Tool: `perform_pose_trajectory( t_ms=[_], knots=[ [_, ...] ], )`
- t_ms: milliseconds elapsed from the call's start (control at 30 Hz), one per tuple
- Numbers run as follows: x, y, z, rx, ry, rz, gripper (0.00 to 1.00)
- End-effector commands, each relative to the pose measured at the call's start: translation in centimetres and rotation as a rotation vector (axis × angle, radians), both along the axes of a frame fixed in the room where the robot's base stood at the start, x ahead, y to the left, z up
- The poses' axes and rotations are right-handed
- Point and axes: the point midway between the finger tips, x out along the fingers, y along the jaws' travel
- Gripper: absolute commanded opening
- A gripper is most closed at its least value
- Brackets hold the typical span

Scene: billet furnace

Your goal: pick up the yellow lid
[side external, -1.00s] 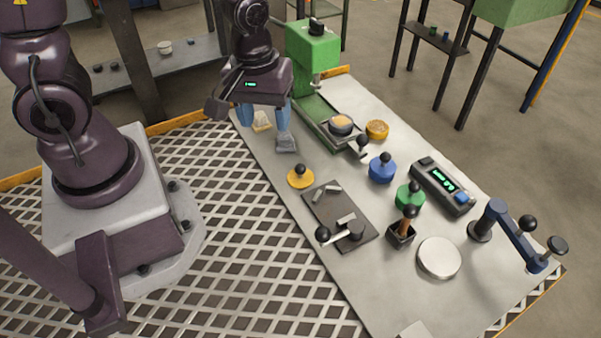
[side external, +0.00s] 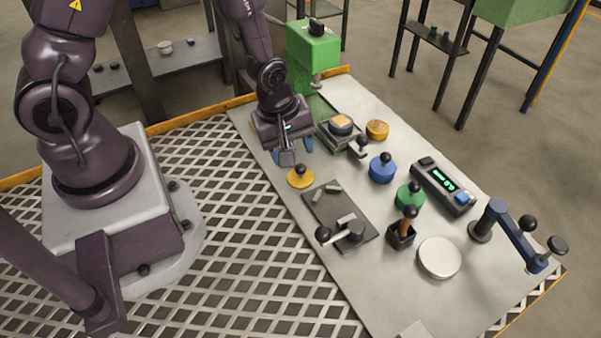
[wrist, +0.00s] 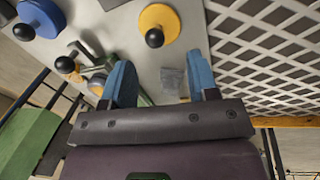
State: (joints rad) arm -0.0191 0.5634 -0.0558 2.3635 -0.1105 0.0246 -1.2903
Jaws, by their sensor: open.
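The yellow lid (side external: 300,180) is a flat yellow disc with a black ball knob. It lies on the grey worktop, near the edge beside the metal grating. In the wrist view the yellow lid (wrist: 172,18) is at the top, beyond the fingertips and clear of them. My gripper (side external: 291,151) is low over the worktop, just behind the lid in the side view. Its blue fingers (wrist: 161,75) are apart, with no lid between them.
A dark plate (side external: 322,212) with a knobbed lever lies in front of the lid. A blue knobbed lid (side external: 382,172) and a green one (side external: 409,199) stand to the right. A green press (side external: 313,48) stands behind. The grating (side external: 230,240) is clear.

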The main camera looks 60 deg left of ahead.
Motion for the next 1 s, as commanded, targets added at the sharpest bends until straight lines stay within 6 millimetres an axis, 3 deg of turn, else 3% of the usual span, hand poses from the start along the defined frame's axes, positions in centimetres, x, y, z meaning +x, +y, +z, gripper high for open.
perform_pose_trajectory(
  t_ms=[167,500,800,1000],
  knots=[
    [0.2,-0.1,-1.0,0.0,0.003,0.0,0.54],
    [1.4,-0.6,-4.9,0.001,0.002,-0.001,0.54],
    [1.5,-0.6,-5.2,0.0,0.001,0.0,0.54],
    [1.5,-0.6,-5.2,0.0,0.001,0.0,0.08]
  ],
)
